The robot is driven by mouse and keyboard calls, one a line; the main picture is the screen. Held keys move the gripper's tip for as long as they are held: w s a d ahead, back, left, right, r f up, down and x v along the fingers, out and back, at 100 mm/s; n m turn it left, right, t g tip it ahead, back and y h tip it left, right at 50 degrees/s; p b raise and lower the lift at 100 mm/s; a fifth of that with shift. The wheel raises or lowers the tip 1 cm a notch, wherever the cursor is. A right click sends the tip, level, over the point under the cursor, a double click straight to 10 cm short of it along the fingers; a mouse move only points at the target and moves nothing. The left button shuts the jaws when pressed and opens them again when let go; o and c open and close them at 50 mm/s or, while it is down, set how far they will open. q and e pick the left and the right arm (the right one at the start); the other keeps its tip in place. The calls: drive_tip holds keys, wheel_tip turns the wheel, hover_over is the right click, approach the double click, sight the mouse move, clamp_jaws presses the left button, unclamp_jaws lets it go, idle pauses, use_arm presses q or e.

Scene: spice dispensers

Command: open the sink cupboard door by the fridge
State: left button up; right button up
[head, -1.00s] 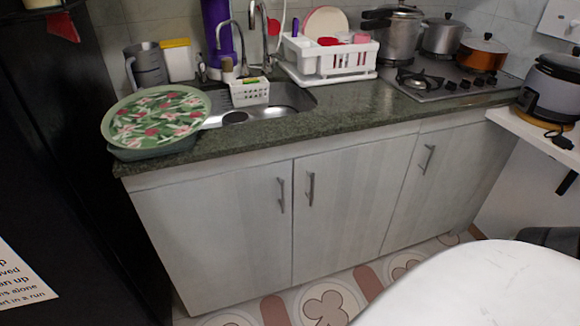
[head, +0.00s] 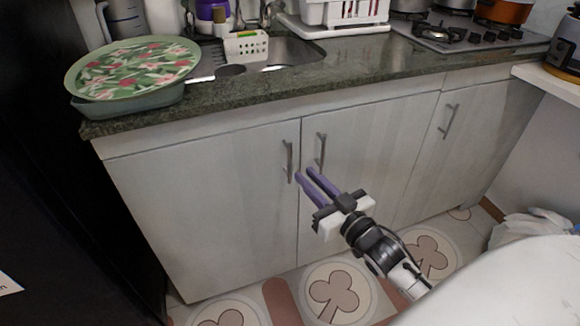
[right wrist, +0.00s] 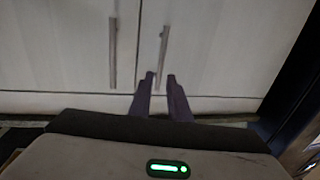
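The pale wood cupboard door (head: 205,215) under the sink, beside the black fridge (head: 50,200), is shut. Its upright metal handle (head: 288,161) is near its right edge. My right gripper (head: 304,173) has two purple fingers, parted with nothing between them. In the head view their tips are just right of the lower end of this handle; I cannot tell whether they touch anything. My left gripper is not in view.
The neighbouring door (head: 345,180) with its own handle (head: 321,150) is shut. A green flowered tray (head: 133,68) sits on the stone counter (head: 300,88) near the fridge. A white surface (head: 500,285) fills the lower right. Patterned floor shows below the doors.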

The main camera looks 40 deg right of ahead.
sight(290, 176)
drive_tip(key=w+b, duration=0.1)
drive_tip(key=w, duration=0.7)
drive_tip(key=shift+w+d, duration=0.15)
drive_tip(key=shift+w, duration=0.2)
clamp_jaws()
